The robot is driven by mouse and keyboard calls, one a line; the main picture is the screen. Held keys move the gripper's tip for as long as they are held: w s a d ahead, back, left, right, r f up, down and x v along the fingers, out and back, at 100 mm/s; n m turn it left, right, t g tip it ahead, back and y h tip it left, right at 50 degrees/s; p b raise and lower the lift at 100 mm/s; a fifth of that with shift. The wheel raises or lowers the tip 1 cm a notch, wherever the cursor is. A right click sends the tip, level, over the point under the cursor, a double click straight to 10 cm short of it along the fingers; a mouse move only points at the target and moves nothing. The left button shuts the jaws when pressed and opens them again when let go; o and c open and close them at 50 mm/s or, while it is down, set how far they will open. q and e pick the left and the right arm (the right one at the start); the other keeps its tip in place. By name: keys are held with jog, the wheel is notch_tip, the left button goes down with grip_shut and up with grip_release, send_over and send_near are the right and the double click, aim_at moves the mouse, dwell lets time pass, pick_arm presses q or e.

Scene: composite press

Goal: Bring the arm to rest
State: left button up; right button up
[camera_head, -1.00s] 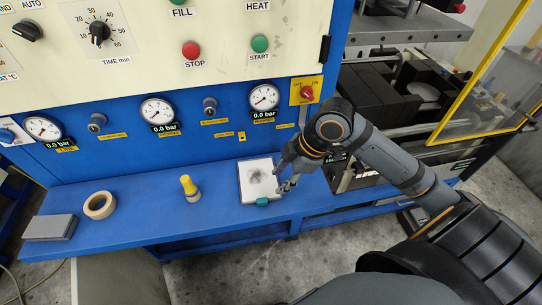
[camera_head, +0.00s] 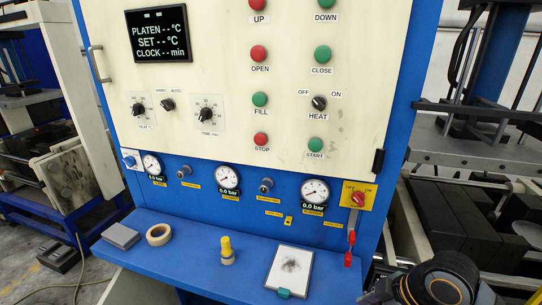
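My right arm (camera_head: 440,284) shows at the lower right, with a dark round joint and an orange ring. Only a small dark part of what may be my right gripper (camera_head: 376,294) shows at the bottom edge, to the right of the clipboard. Its fingers are cut off or hidden, so I cannot tell if it is open or shut. My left arm and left gripper are not in view.
The blue shelf (camera_head: 190,262) holds a grey box (camera_head: 121,236), a tape roll (camera_head: 159,235), a yellow-topped marker (camera_head: 227,251) and a clipboard (camera_head: 290,268). Press parts (camera_head: 455,215) stand at right.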

jog(key=s+d+f+m+h, duration=0.3)
jog(key=s+f+m+h, duration=0.35)
jog(key=f+m, duration=0.65)
jog(key=s+d+f+g+y+b, duration=0.1)
jog(key=s+f, duration=0.1)
jog(key=f, duration=1.3)
jog(key=s+d+f+y+b, duration=0.1)
jog(key=f+b, duration=0.1)
jog(key=f, duration=1.2)
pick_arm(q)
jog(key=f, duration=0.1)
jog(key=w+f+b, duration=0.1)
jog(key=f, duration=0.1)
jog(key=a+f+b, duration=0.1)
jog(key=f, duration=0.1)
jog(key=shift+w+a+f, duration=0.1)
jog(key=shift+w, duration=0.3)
pick_arm(e)
jog(key=s+d+f+g, duration=0.1)
jog(key=s+f, duration=1.7)
jog(key=shift+s+d+f, duration=0.2)
jog(key=shift+s+f, duration=0.1)
jog(key=shift+s, duration=0.05)
